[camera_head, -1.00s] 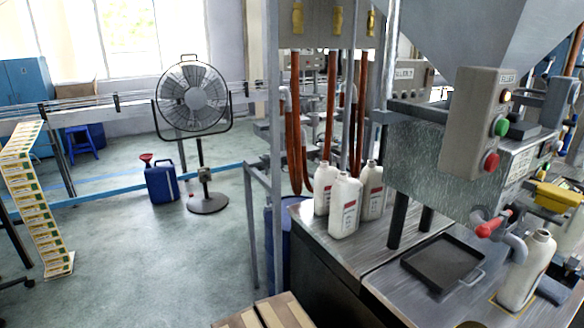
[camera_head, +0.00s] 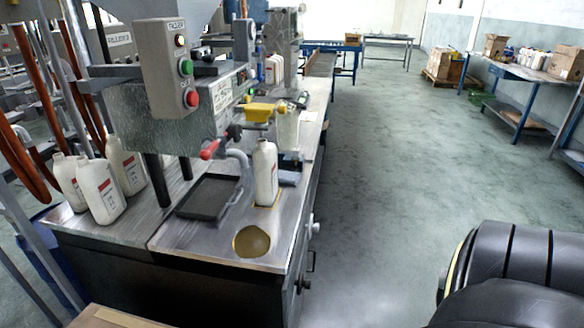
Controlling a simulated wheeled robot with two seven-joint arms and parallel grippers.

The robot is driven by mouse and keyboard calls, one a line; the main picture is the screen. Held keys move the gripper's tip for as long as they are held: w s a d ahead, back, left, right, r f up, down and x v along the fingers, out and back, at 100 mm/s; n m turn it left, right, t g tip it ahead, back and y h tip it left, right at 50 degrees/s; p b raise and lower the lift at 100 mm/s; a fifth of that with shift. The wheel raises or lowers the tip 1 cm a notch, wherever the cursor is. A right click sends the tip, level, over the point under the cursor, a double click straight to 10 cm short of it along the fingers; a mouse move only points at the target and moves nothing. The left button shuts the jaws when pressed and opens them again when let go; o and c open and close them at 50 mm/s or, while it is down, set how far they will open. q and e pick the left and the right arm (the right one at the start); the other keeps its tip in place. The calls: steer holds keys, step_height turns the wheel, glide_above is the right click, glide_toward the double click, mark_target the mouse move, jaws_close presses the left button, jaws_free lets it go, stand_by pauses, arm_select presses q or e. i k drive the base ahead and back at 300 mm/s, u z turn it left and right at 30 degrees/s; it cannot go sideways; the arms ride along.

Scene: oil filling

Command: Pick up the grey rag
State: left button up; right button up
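A folded dark grey-blue cloth-like piece (camera_head: 289,177), which may be the grey rag, lies on the metal bench beside a white bottle (camera_head: 265,172), to its right. It is small in the picture, and I cannot be sure of what it is. A second pale container (camera_head: 287,130) stands just behind it. Neither of my grippers is in view. A black rounded part at the lower right looks like my own arm.
The metal bench (camera_head: 180,235) holds a black tray (camera_head: 209,196), a round yellowish opening or patch (camera_head: 252,241) and several white bottles (camera_head: 99,191). The filling machine (camera_head: 165,110) overhangs it. Open floor (camera_head: 400,160) lies to the right. A work table (camera_head: 530,75) stands far right.

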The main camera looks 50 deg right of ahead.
mark_target(285, 178)
steer(key=u, duration=0.15)
steer(key=k, duration=0.25)
steer(key=z, duration=1.05)
steer(key=i, duration=0.2)
steer(key=z, duration=0.6)
